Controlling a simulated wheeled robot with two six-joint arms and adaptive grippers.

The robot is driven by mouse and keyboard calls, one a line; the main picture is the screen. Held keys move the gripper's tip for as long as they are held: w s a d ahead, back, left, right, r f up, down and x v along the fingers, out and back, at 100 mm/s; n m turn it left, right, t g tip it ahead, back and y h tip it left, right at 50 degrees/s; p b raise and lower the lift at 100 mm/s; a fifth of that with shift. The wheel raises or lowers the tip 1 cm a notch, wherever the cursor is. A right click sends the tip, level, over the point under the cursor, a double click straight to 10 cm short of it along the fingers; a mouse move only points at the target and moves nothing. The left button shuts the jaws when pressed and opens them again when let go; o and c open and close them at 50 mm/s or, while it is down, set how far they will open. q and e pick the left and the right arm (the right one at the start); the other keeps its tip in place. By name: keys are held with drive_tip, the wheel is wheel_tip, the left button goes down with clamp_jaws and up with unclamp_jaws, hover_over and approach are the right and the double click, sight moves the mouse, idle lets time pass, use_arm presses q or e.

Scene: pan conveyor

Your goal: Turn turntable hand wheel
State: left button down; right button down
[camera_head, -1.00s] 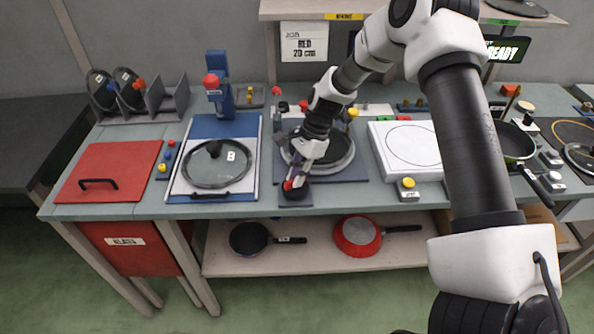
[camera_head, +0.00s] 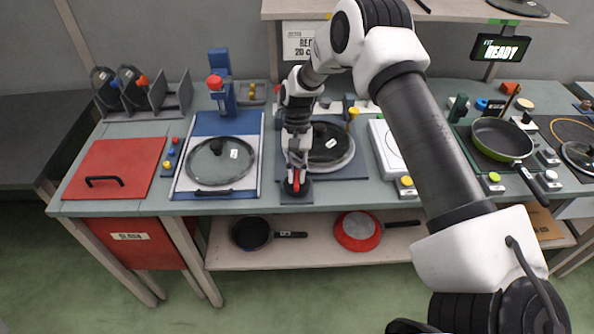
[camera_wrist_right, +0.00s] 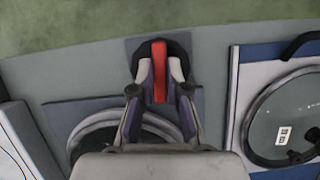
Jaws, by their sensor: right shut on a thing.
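The turntable (camera_head: 345,171) is a dark round disc with a light rim on a grey base plate, carrying a dark pan or lid, in the middle of the bench. The hand wheel's red handle (camera_wrist_right: 159,72) stands on a dark mount at the turntable's front corner, near the bench's front edge; in the head view it shows as a red piece (camera_head: 296,180). My right gripper (camera_head: 296,176) points down over it. In the wrist view my right gripper (camera_wrist_right: 160,84) is shut with its fingers on both sides of the handle. My left gripper is not in view.
Left of the arm is a glass lid (camera_head: 207,168) on a blue and white board. A red panel (camera_head: 112,170) lies farther left. A yellow-button box (camera_head: 405,187) and a green pan (camera_head: 500,138) are to the right. A shelf (camera_head: 420,9) hangs above the back.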

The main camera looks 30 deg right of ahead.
drive_tip(key=shift+a+n+g+h, duration=0.1)
drive_tip(key=shift+n+g+h, duration=0.25)
drive_tip(key=shift+n, duration=0.95)
drive_tip(key=c, duration=1.2)
unclamp_jaws()
drive_tip(key=shift+o, duration=0.2)
drive_tip(key=v, duration=1.2)
drive_tip(key=shift+a, duration=0.1)
